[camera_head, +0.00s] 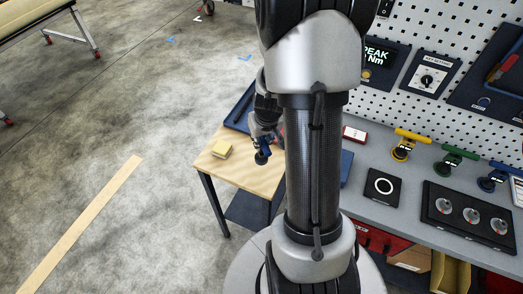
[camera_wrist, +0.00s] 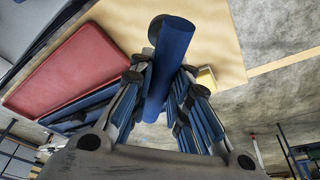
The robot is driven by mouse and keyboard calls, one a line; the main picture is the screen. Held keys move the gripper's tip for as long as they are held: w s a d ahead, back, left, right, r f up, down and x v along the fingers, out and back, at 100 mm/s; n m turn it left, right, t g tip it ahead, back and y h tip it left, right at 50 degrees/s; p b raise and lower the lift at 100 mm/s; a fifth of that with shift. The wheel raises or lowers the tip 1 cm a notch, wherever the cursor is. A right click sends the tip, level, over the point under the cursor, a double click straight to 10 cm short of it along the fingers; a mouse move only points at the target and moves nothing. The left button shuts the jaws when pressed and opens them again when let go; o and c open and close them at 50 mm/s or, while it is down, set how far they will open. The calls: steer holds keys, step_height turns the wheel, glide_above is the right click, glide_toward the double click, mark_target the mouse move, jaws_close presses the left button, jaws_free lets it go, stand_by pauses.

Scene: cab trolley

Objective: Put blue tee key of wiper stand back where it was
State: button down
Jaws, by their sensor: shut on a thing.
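My gripper (camera_head: 262,136) is over the small wooden-topped table (camera_head: 262,182), left of my arm in the head view. In the wrist view my gripper (camera_wrist: 160,95) is shut on a blue bar (camera_wrist: 172,62), which I take for the blue tee key. A dark round end shows beyond the bar, and the rest of the key is hidden. In the head view a dark round part (camera_head: 261,157) hangs below the fingers; whether it touches the table I cannot tell. Another blue-handled key (camera_head: 494,180) stands on the grey bench. No wiper stand is clearly identifiable.
A yellow block (camera_head: 221,149) lies on the wooden table. A red tray (camera_wrist: 72,72) shows in the wrist view. The grey bench (camera_head: 405,200) holds yellow (camera_head: 411,137) and green (camera_head: 458,152) keys, a black ring plate (camera_head: 382,187) and a dial panel (camera_head: 468,217). Open floor lies left.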

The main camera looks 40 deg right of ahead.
mark_target(262, 157)
step_height(262, 157, down, 4)
steer(key=shift+f+b, duration=0.25)
steer(key=shift+b, duration=1)
steer(key=shift+r, duration=0.1)
steer(key=c, duration=1.5)
jaws_free()
